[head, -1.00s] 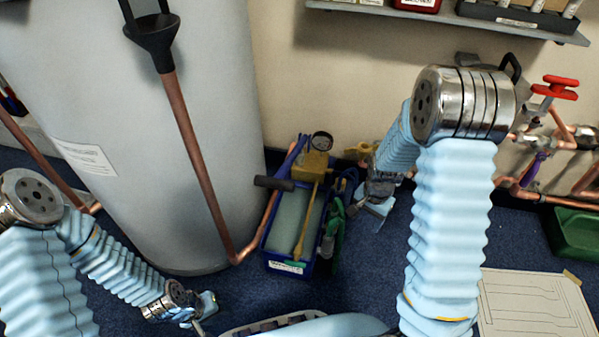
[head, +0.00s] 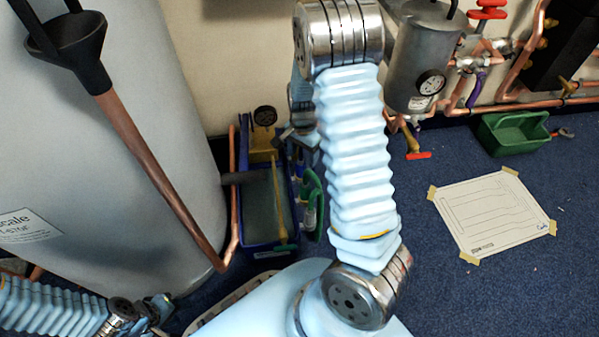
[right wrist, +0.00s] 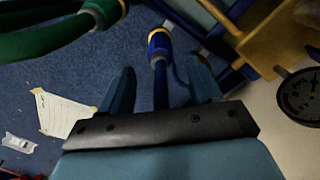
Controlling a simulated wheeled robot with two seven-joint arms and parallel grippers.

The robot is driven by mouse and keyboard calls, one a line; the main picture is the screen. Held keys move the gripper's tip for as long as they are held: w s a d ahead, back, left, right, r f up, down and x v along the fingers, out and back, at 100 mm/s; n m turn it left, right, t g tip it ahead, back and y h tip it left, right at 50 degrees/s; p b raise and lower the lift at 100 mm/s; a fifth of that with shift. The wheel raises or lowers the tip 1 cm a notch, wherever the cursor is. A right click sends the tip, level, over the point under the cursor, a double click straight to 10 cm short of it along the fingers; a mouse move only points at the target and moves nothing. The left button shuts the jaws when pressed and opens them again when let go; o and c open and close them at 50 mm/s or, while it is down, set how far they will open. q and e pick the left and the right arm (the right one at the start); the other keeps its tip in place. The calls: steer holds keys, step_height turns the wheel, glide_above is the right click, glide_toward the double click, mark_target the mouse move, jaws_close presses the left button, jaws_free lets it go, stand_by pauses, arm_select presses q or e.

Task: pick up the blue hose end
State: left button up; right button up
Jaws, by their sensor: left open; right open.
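The blue hose end (right wrist: 158,44), with a yellow band, shows in the right wrist view, pointing up between the fingers of my right gripper (right wrist: 160,76). The fingers are apart on either side of it and the end lies a little beyond their tips; I see no grip on it. In the head view my right gripper (head: 298,137) is partly hidden behind my own arm, just above the hoses beside the blue crate. My left gripper (head: 160,308) is open at the lower left, far from the hose.
A green hose (right wrist: 45,38) with a yellow-banded end lies close left of the blue one. The blue crate (head: 246,246) with a pump and gauge (head: 265,116) stands beside the grey tank (head: 110,150). A taped paper sheet (head: 492,213) and green tray (head: 513,133) lie right.

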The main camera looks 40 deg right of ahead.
mark_target(301, 166)
steer(key=f, duration=0.2)
steer(key=f+b, duration=0.1)
steer(key=a+f+b, duration=0.1)
steer(key=f, duration=0.1)
steer(key=shift+f, duration=0.3)
steer(key=shift+r, duration=0.1)
jaws_close()
